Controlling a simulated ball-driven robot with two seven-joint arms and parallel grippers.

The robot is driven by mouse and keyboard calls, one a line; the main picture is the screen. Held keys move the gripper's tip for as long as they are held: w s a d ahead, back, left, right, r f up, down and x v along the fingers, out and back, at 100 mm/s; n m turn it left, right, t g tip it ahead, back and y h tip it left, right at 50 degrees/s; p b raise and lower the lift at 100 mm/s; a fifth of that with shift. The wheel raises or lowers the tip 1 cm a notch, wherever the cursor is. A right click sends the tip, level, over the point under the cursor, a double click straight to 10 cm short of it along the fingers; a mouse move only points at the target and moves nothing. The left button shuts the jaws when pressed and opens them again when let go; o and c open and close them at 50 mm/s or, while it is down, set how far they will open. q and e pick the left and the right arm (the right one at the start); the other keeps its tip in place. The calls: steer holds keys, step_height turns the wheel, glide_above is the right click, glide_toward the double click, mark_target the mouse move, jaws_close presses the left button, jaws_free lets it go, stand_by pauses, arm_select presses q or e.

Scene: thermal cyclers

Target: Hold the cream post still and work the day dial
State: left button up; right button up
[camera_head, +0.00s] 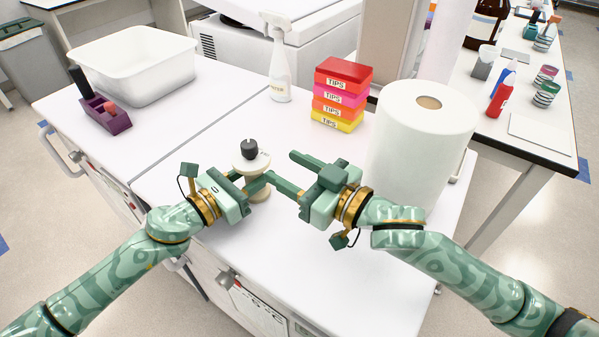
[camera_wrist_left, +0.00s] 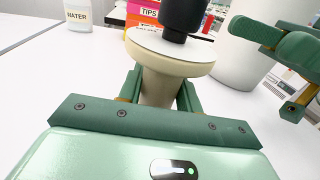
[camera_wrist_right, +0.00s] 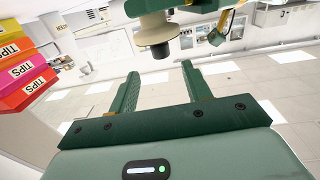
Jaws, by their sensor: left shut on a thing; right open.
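The cream post (camera_wrist_left: 160,88) stands on the white bench with a wide round top. The black day dial (camera_head: 249,150) sits on that top; the left wrist view shows it as a dark knob (camera_wrist_left: 184,14). My left gripper (camera_head: 262,184) is shut on the post's stem below the wide top. My right gripper (camera_head: 296,178) is open and empty, just right of the post, its fingers pointing left toward it. In the right wrist view the post (camera_wrist_right: 153,41) shows beyond the fingers, not between them. Markings on the top are too small to read.
A large white paper roll (camera_head: 420,140) stands close behind my right gripper. Stacked tip boxes (camera_head: 340,95) and a spray bottle (camera_head: 280,65) stand farther back. The bench front is clear.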

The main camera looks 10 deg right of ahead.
steer(key=shift+v, duration=1.05)
